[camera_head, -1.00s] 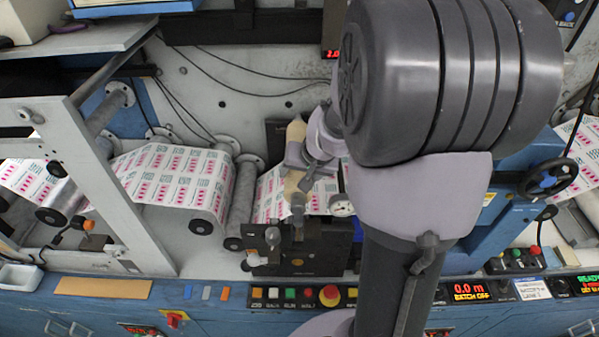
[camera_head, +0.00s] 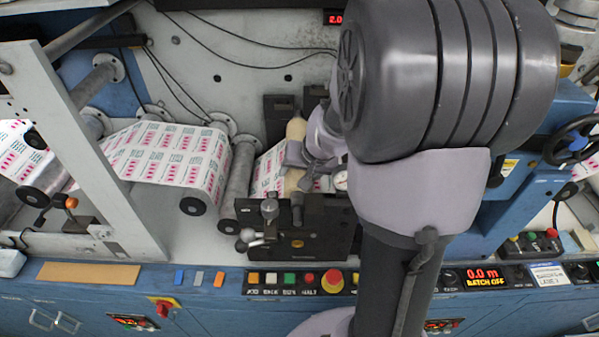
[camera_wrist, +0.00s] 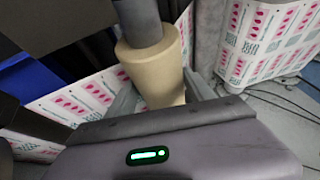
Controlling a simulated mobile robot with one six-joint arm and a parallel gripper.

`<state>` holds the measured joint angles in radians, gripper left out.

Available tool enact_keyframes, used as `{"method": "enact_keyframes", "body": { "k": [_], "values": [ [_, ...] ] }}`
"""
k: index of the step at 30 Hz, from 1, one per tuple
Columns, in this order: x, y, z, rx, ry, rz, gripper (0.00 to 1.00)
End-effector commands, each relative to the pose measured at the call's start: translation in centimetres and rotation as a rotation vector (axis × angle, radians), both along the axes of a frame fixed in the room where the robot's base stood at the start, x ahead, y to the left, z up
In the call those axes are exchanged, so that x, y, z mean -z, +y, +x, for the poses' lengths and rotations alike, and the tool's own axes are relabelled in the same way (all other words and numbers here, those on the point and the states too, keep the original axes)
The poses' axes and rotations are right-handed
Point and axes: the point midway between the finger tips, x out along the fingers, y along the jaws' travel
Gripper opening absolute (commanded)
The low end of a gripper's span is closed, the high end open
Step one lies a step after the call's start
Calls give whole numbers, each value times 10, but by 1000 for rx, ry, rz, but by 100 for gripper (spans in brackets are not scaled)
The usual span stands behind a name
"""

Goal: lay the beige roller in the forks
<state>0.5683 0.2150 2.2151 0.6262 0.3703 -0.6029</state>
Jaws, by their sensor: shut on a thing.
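My gripper (camera_head: 297,158) is shut on the beige roller (camera_head: 295,131), around its middle. In the head view the roller points from back to front, its grey front shaft end (camera_head: 297,207) overlapping the top of the front black fork plate (camera_head: 312,232). A rear black plate (camera_head: 280,108) stands behind. I cannot tell whether the shaft ends sit in the fork slots or hover over them. In the wrist view the beige roller (camera_wrist: 155,72) stands between the fingers, with a grey shaft (camera_wrist: 138,22) at its far end. My arm hides the right side.
A printed web (camera_head: 165,163) runs over rollers on the left and passes under the held roller. A small lever with a pale knob (camera_head: 248,236) sticks out at the plate's left. A button panel (camera_head: 300,283) lies in front. A handwheel (camera_head: 572,140) is at right.

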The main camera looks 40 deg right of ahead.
Motion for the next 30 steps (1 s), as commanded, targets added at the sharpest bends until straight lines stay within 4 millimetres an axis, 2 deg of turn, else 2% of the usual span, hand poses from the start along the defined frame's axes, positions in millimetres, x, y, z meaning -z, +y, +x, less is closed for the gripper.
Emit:
{"method": "enact_keyframes", "body": {
  "k": [11,12,15,25,30],
  "values": [
    [0,0,-1,5,1,4,0],
    [0,0,-1,5,1,4,65],
    [0,0,-1,4,1,4,85],
    [0,1,-1,3,4,5,86],
    [-16,1,-1,3,4,5,86]
  ]
}}
